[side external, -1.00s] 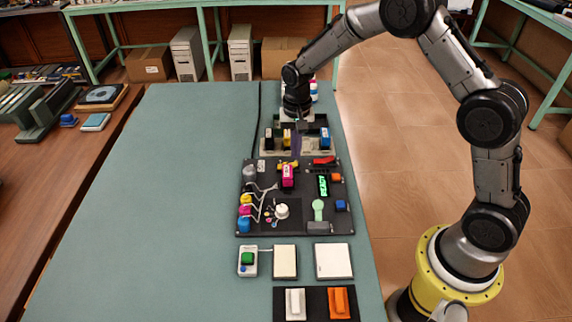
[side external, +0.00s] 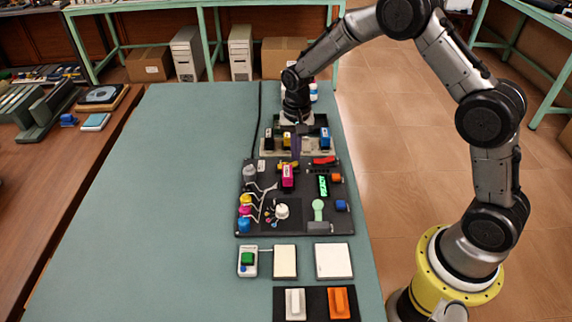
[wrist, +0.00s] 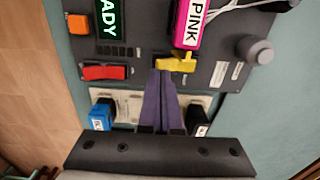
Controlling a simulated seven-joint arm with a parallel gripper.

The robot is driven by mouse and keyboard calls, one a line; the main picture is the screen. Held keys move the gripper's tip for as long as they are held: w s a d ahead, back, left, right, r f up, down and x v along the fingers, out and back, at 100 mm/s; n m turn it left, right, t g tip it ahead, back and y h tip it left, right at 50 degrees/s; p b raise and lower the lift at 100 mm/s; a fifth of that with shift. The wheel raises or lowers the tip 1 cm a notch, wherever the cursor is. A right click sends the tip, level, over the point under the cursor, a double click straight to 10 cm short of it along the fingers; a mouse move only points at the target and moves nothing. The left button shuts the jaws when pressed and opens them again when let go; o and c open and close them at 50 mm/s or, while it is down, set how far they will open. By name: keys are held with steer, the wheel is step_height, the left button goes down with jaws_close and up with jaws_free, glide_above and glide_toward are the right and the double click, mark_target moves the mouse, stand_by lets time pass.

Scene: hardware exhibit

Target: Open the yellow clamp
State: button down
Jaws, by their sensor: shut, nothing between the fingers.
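The yellow clamp (wrist: 178,63) lies on the dark panel (wrist: 228,55), just below the pink block marked PINK in the wrist view. It also shows in the side view as a small yellow piece (side external: 284,165) at the panel's far edge. My gripper (wrist: 162,76) has long purple fingers, shut together and empty. In the wrist view their tips end at the clamp's lower left edge; I cannot tell whether they touch it. In the side view the gripper (side external: 295,155) points down at the panel's far edge.
A red lever piece (wrist: 105,72) sits left of the fingers. The pink block (wrist: 188,22) stands close to the clamp. A blue block (wrist: 101,115) and a black block (wrist: 198,117) flank the fingers. The green table (side external: 170,200) is clear on the left.

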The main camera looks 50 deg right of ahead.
steer(key=shift+f, duration=0.65)
steer(key=shift+r, duration=3.6)
steer(key=shift+n, duration=0.3)
steer(key=s+r+n+t, duration=0.2)
steer(key=s+r, duration=0.3)
steer(key=s, duration=0.5)
steer(key=s+a+r+n+t, duration=0.1)
steer(key=s+r+n, duration=0.2)
steer(key=s+r, duration=0.3)
steer(key=s+r+n+t, duration=0.2)
steer(key=s+r, duration=0.3)
steer(key=s, duration=0.8)
steer(key=shift+s+a+r+n+t, duration=0.15)
steer(key=shift+s+n+t, duration=0.2)
steer(key=shift+n, duration=0.35)
